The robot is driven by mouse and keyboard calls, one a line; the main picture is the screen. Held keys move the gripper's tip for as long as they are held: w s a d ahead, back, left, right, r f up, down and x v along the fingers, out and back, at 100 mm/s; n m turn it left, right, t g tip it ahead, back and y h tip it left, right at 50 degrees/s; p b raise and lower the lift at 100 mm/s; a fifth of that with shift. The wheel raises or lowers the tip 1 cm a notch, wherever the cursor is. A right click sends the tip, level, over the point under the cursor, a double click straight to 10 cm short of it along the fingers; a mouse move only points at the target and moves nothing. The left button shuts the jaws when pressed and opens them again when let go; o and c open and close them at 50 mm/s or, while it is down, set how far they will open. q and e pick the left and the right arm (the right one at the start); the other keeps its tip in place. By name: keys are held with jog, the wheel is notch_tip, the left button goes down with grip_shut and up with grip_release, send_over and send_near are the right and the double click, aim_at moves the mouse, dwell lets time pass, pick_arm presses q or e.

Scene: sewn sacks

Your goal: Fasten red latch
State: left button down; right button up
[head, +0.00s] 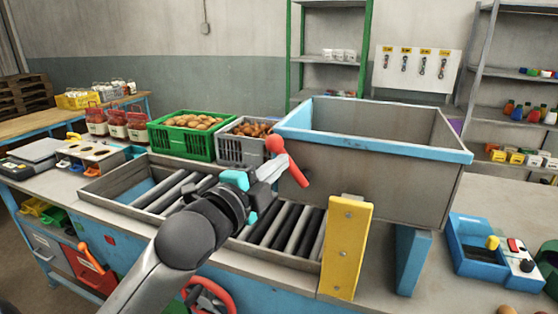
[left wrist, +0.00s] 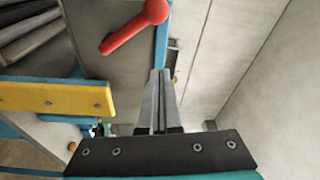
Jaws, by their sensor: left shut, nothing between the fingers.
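The red latch (head: 293,168) is a lever with a round ball end, on the side of the large grey bin (head: 378,172) with a blue rim. In the head view it slants, ball end at upper left. In the left wrist view the latch (left wrist: 130,32) lies above and left of the fingertips, apart from them in the picture. My left gripper (head: 276,166) is shut and empty, its tips close beside the lever in the head view; I cannot tell whether they touch. It also shows in the left wrist view (left wrist: 160,74). My right gripper is not in view.
A yellow upright plate (head: 347,248) stands just right of the latch. Below my gripper is a roller conveyor (head: 286,232). Green and grey crates (head: 181,143) of round goods stand behind. A blue box (head: 474,256) is at the right.

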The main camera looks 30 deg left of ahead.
pick_arm(q)
jog(key=w+a, duration=0.4)
jog(key=w, duration=0.2)
jog(key=shift+w+f, duration=0.2)
jog(key=shift+w, duration=0.2)
jog(key=shift+a+f, duration=0.1)
jog(key=shift+a, duration=0.1)
jog(key=shift+s+a+f+n, duration=0.15)
jog(key=shift+a+n, duration=0.1)
jog(key=shift+n, duration=0.25)
